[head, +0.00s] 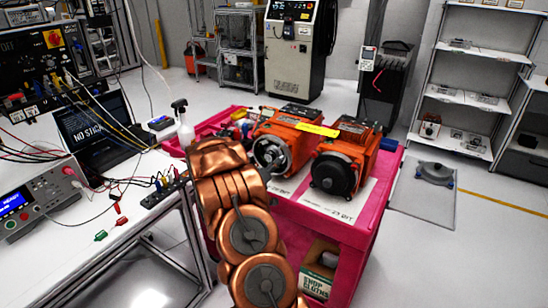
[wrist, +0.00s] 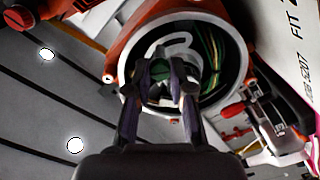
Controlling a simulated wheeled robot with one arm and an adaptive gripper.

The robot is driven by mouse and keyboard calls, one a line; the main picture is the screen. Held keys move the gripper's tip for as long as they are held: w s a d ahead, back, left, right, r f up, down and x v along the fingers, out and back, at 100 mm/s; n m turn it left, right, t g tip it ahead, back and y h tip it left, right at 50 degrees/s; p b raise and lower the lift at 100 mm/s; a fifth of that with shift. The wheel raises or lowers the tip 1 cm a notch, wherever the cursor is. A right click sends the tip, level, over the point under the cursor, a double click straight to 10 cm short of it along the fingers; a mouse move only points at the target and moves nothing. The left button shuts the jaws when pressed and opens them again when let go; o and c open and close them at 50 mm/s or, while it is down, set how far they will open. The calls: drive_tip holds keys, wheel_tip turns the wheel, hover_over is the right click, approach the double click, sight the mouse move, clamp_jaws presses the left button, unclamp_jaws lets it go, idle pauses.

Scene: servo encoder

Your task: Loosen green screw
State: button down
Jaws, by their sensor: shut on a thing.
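The green screw (wrist: 159,70) shows in the wrist view inside the round open housing (wrist: 124,66) of an orange servo motor. My gripper (wrist: 161,76) reaches into that housing, and its two fingers are shut on the screw, one on each side. The fingers hide part of the screw. In the head view the left orange motor (head: 289,130) has its round end open, and my copper arm stands just in front of it. The gripper tips and the screw are hidden there.
A second orange motor (head: 345,150) with a black round cover stands to the right on the pink cart (head: 345,240). Coloured wires (wrist: 211,60) lie inside the housing beside the fingers. A white bench (head: 120,220) with instruments stands at left. The floor right of the cart is mostly clear.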

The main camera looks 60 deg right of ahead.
drive_tip(key=shift+r+n+p, duration=0.1)
drive_tip(key=shift+n+p, duration=1.4)
drive_tip(key=shift+n, duration=0.3)
drive_tip(key=c, duration=1)
unclamp_jaws()
drive_tip(key=shift+s+a, duration=0.15)
drive_tip(key=shift+a, duration=2.85)
drive_tip(key=shift+s+a, duration=0.1)
drive_tip(key=shift+a, duration=2.9)
